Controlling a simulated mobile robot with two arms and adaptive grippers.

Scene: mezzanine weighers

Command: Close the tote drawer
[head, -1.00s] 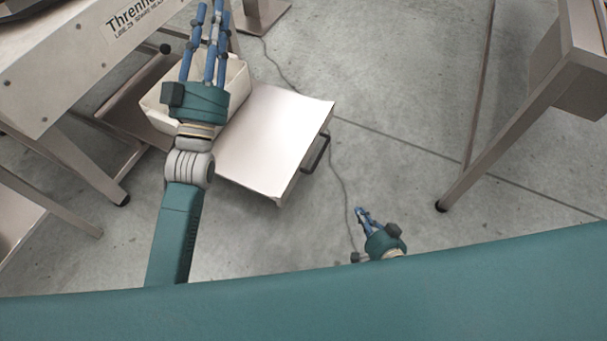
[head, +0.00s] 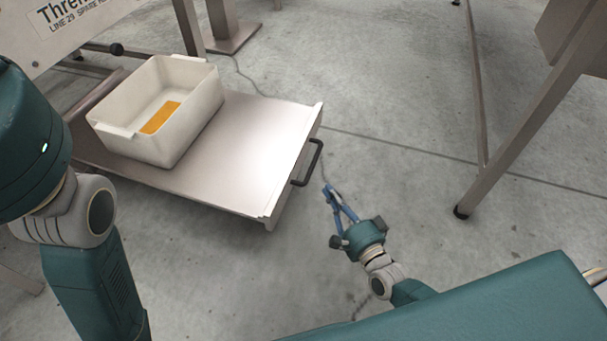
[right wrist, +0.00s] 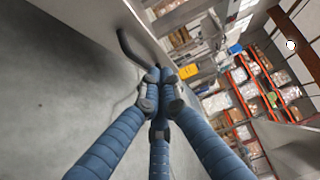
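The tote drawer (head: 245,150) is a flat metal tray, pulled out from under the weigher at the upper left. Its black bar handle (head: 308,165) is on the right-hand front edge, and it also shows in the right wrist view (right wrist: 133,47). A white tote (head: 150,148) with an orange item inside stands on the drawer. My right gripper (head: 331,192) is just below and right of the handle, apart from it. In the right wrist view its blue fingers (right wrist: 160,82) come together at the tips with nothing seen between them. Left arm links show at the left; the left fingers are out of frame.
The weigher frame (head: 110,22) with its legs stands at the upper left. Another metal stand (head: 510,135) is at the right. A cable runs over the concrete floor. The floor between drawer and right stand is otherwise clear.

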